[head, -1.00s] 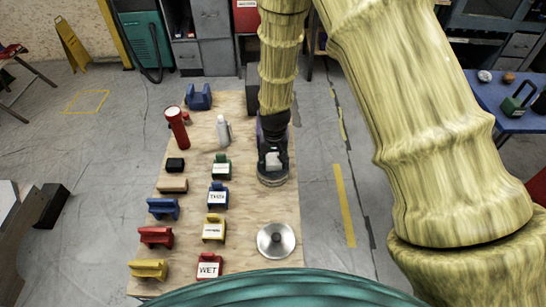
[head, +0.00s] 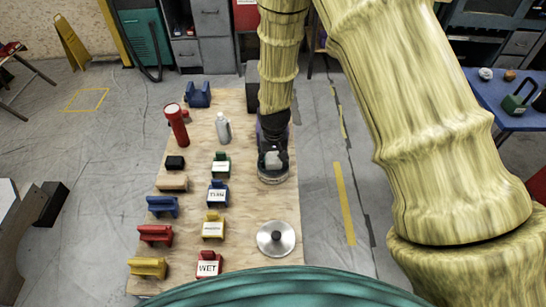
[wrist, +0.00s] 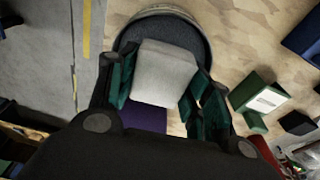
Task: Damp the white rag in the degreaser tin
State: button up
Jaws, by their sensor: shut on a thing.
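The white rag (head: 272,159) is a pale, block-shaped piece held between my gripper's fingers, and it also shows in the wrist view (wrist: 163,72). My gripper (head: 271,161) is shut on it, with a green-lined finger on each side in the wrist view (wrist: 160,88). A round, low tin (head: 272,180) with a pale rim and dark grey inside is directly under the rag; its far rim shows in the wrist view (wrist: 166,13). It looks like the degreaser tin, but I see no label. I cannot tell whether the rag touches its inside.
A silver knobbed disc (head: 276,239) lies nearer on the plywood board (head: 245,225). Labelled green (head: 221,166), blue (head: 218,194), yellow (head: 213,227) and red (head: 208,267) holders stand left. A white bottle (head: 222,128) and red torch (head: 177,125) stand farther back. Something purple (wrist: 145,117) is beside the tin.

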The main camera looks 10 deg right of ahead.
aim_at(273, 157)
jog(key=shift+s+f, duration=0.1)
jog(key=shift+f, duration=0.35)
dwell(1.7)
jog(key=shift+r+p, duration=2.5)
jog(key=shift+r, duration=1.05)
